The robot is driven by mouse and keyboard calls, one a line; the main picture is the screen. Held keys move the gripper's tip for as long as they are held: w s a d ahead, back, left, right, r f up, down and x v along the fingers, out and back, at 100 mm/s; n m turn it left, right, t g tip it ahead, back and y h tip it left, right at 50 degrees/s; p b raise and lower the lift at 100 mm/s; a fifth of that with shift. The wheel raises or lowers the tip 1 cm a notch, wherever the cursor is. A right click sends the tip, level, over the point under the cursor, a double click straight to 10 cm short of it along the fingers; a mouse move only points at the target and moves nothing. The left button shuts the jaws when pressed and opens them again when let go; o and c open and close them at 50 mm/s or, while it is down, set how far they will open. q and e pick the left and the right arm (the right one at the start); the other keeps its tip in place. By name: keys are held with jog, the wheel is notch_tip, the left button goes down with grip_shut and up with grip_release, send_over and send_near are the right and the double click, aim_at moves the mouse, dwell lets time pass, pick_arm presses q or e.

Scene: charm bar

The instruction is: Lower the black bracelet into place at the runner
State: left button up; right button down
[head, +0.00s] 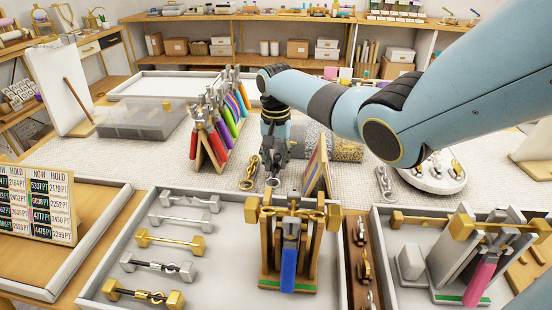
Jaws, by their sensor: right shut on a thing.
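My right gripper (271,163) comes in from the right and points down over the pale woven runner (215,180), near the middle of the view. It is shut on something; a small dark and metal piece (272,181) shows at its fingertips. I cannot tell for sure that this is the black bracelet, or whether it touches the runner. A small gold-and-dark clasp piece (249,172) lies just left of the gripper. A silver clasp piece (383,182) lies further right on the runner. My left gripper is not in view.
A rack of coloured straps (208,150) stands left of the gripper; a small wooden stand (317,173) is close on its right. In front are a grey tray of metal bars (228,240) and a wooden stand with a blue strap (289,270). A round white dish (436,184) sits right.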

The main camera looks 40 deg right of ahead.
jog(key=shift+f, duration=0.55)
dwell(1.4)
jog(key=c, duration=1)
grip_release()
jog(key=shift+c, duration=0.2)
notch_tip(320, 180, up, 12)
